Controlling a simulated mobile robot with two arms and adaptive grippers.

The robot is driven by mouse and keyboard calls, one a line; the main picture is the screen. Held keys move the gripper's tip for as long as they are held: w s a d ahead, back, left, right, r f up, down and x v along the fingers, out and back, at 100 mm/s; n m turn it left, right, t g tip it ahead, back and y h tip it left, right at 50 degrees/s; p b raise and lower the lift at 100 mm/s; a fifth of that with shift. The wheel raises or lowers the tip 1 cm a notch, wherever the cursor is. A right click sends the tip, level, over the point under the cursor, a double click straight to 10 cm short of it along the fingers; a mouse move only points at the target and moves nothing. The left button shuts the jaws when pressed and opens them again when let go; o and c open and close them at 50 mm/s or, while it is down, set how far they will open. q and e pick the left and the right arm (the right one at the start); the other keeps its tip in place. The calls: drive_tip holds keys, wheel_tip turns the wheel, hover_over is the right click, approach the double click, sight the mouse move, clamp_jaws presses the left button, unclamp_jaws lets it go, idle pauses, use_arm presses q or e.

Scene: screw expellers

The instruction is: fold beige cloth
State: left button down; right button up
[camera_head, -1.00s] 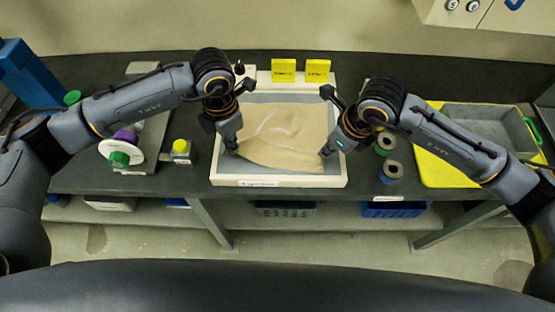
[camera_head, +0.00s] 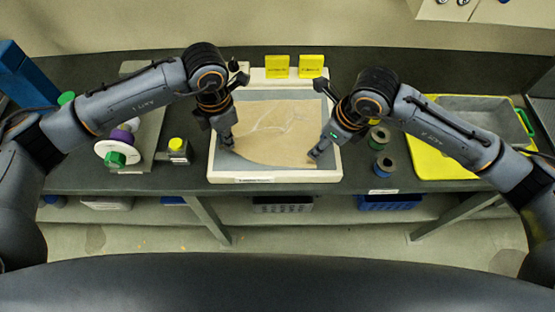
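The beige cloth (camera_head: 268,125) lies in a white-rimmed tray (camera_head: 275,178) in the middle of the bench. It has pale creases across its middle, and its near edge bows toward the front of the tray. My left gripper (camera_head: 228,144) points down at the cloth's left edge, inside the tray. My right gripper (camera_head: 315,156) is at the cloth's near right corner, inside the tray's right wall. Both fingertips meet the cloth in the picture, but they are too small to tell whether they grip it.
Two yellow signs (camera_head: 277,66) (camera_head: 311,66) stand behind the tray. Left are a white-and-green spool (camera_head: 115,155) and a yellow-capped bottle (camera_head: 177,148). Right are dark spools (camera_head: 383,167) and a yellow tray (camera_head: 430,168) with a grey bin (camera_head: 480,108).

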sight(306, 162)
drive_tip(key=s+a+r+m+g+h, duration=0.1)
drive_tip(key=a+r+m+g+h, duration=0.15)
drive_tip(key=r, duration=0.35)
drive_tip(key=shift+n+t, duration=0.35)
drive_tip(key=shift+a+f, duration=0.15)
drive_tip(key=shift+f, duration=2.35)
drive_tip(key=shift+a+f, duration=0.1)
drive_tip(key=shift+f, duration=2.35)
drive_tip(key=shift+f, duration=0.3)
drive_tip(key=shift+s, duration=0.1)
clamp_jaws()
drive_tip(key=shift+r, duration=2.5)
drive_tip(key=shift+r, duration=0.1)
